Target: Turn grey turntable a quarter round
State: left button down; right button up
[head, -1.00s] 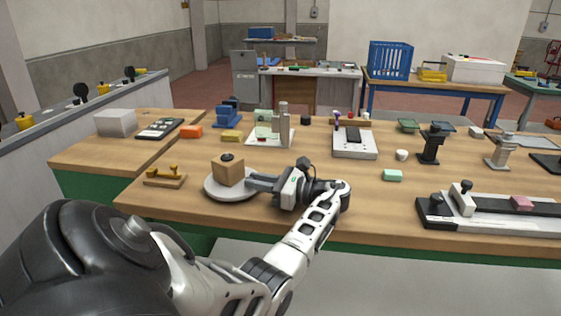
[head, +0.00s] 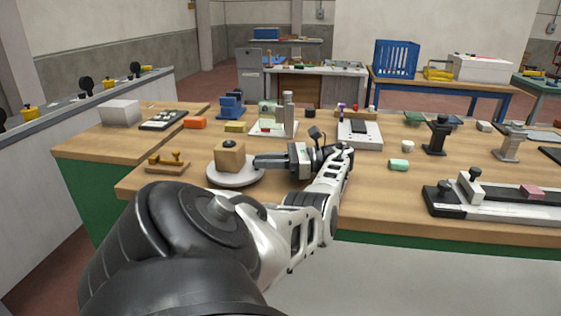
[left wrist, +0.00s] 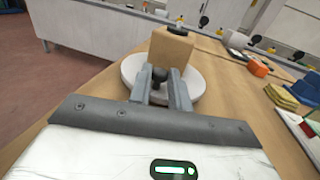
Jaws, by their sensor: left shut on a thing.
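The grey turntable (head: 222,181) is a pale round disc near the front edge of the wooden bench, left of centre. A wooden block (head: 231,158) with a dark knob on top stands on it. My left gripper (head: 257,161) reaches in from the right at the turntable's right side. In the left wrist view, its two fingers are closed around a dark round-topped handle (left wrist: 159,74) at the near side of the turntable (left wrist: 132,72), with the block (left wrist: 170,50) just beyond. The fingers hide most of the handle. My right gripper is not in view.
A small wooden piece with brass-coloured knobs (head: 168,163) lies left of the turntable.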

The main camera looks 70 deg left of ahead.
pick_arm(q)
jog(key=shift+a+h, duration=0.1)
jog(key=shift+h, duration=0.2)
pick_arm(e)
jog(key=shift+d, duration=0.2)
pick_arm(q)
jog(key=c, duration=1.3)
grip_release()
jog(key=shift+w, duration=0.1)
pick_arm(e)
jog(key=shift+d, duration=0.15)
